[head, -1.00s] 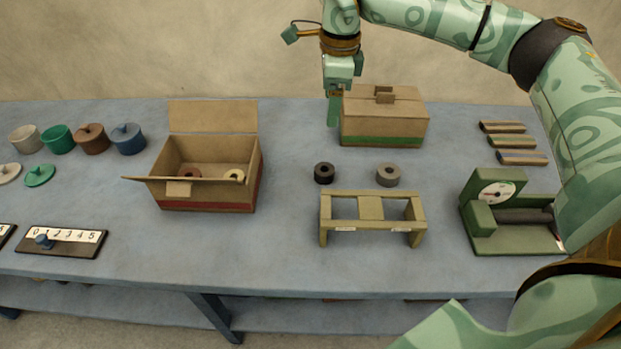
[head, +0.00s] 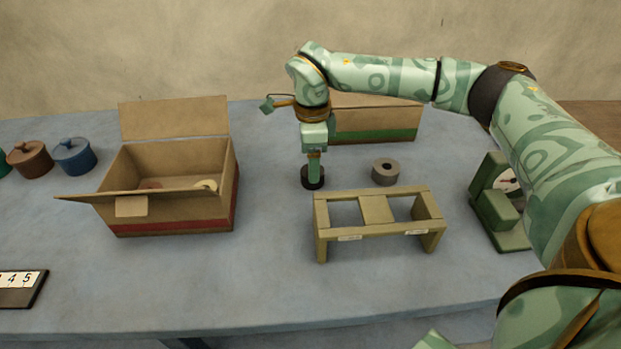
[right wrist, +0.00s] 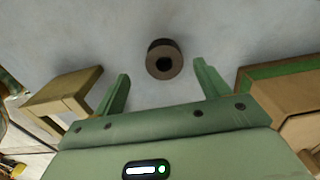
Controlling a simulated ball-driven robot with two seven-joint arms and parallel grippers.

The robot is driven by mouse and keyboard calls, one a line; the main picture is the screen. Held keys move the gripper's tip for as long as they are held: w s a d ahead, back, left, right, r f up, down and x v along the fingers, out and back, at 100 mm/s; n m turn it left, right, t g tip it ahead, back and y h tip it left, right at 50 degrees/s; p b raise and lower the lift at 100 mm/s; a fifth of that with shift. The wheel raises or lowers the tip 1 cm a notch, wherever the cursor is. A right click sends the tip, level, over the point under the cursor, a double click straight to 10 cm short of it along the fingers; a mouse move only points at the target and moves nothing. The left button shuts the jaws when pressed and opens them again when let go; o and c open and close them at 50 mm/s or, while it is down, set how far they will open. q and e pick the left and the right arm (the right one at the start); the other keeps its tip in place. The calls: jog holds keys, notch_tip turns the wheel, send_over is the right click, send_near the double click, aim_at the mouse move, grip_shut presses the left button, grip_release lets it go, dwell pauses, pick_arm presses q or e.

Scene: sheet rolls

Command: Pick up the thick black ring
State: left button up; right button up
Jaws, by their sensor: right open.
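The thick black ring (head: 312,185) lies flat on the blue-grey table, between the open carton and the wooden rack. My right gripper (head: 314,168) points down directly over it, and its fingers partly hide the ring in the head view. In the right wrist view the black ring (right wrist: 152,62) shows its round hole, with nothing in front of it. There my right gripper (right wrist: 163,82) is open and empty, one finger to either side of the ring in the picture. I cannot tell whether the fingers touch it. My left gripper is not in view.
A grey ring (head: 385,172) lies to the right. The wooden rack (head: 375,208) stands close in front. An open carton (head: 170,212) with rings inside is at left. A closed box (head: 375,122) with a green stripe stands behind. A green scale (head: 497,205) is at right.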

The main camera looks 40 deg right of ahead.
aim_at(305, 175)
jog(key=f+b, duration=0.2)
jog(key=f, duration=0.1)
jog(key=f+b, duration=0.1)
jog(key=f, duration=0.1)
jog(key=shift+w+d+f, duration=0.15)
jog(key=shift+w+d, duration=0.1)
jog(key=shift+r, duration=0.2)
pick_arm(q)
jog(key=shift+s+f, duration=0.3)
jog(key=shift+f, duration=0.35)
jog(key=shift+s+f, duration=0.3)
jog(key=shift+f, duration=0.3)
pick_arm(e)
jog(key=shift+s, duration=0.1)
jog(key=c, duration=1.1)
